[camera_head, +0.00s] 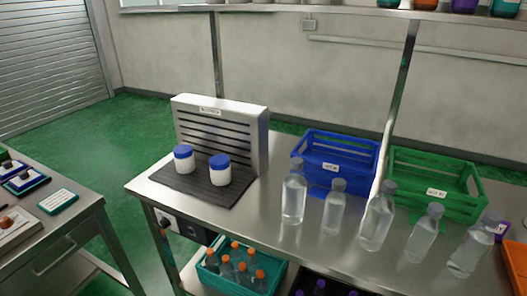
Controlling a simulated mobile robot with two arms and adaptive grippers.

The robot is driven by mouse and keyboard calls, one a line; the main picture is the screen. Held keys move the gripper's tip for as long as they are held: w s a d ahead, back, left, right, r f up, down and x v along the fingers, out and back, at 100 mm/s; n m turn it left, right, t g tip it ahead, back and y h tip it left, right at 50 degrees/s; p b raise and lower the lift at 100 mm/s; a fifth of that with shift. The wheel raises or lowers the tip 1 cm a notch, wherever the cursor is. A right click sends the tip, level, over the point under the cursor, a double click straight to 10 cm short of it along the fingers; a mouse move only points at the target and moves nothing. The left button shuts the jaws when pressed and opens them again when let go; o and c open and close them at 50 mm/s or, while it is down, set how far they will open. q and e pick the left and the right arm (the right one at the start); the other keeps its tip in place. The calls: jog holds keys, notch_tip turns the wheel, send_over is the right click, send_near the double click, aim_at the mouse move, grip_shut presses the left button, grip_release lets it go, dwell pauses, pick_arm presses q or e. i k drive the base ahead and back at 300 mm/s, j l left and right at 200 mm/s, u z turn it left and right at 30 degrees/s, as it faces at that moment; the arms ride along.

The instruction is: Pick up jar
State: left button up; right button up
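Two white jars with blue lids stand upright on a dark ribbed mat (201,190) at the left end of the steel table. The left jar (184,162) is a little farther back, and the right jar (219,172) is nearer and slightly larger in view. They stand apart from each other, in front of a white slotted panel (215,118). Neither of my grippers shows in the head view.
Several clear bottles (293,198) stand along the steel table (262,224). A blue crate (337,181) and a green crate (436,207) are behind them. A teal bin (272,289) of orange-capped bottles is below. Another bench stands at left.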

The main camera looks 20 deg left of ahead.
aim_at(183, 157)
jog(key=u, duration=1.15)
